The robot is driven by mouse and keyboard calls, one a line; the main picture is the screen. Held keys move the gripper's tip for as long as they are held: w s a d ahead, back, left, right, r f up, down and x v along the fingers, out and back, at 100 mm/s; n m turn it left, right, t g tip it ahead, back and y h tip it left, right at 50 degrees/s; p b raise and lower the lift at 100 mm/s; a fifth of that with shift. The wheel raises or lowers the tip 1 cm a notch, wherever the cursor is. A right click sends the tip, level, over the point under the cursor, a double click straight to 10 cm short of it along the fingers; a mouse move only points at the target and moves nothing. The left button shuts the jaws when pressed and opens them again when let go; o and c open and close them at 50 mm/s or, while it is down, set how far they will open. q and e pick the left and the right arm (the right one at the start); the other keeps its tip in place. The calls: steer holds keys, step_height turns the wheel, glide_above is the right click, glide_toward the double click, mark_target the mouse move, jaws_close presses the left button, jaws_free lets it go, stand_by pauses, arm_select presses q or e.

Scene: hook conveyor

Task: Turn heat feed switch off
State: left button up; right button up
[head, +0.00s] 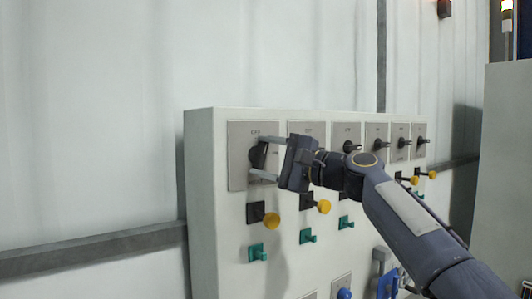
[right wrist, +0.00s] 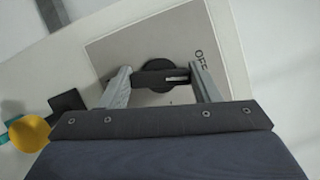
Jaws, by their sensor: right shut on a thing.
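A black rotary switch (head: 257,152) sits on the leftmost grey plate (head: 239,170) in the top row of a cabinet. My right gripper (head: 256,156) is at this switch, one finger above and one below its handle. In the right wrist view, the fingers (right wrist: 160,76) are shut on the two ends of the black handle (right wrist: 150,78). A pale mark shows near the handle's right end, on the side of the printed "OFF" (right wrist: 201,60). Whether this is the heat feed switch cannot be read. My left gripper is out of view.
The cabinet (head: 203,200) carries several similar switches to the right, partly behind my right arm. Below are yellow knobs (head: 271,221), green levers (head: 257,252) and blue handles (head: 387,284). A grey cabinet (head: 507,170) stands at the right. Space left of the panel is clear.

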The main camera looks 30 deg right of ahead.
steer(key=shift+n+g+p, duration=0.6)
steer(key=shift+n, duration=0.9)
steer(key=o, duration=1)
steer(key=b+v, duration=0.2)
steer(key=v, duration=0.5)
steer(key=shift+s+d, duration=0.1)
steer(key=shift+s, duration=0.3)
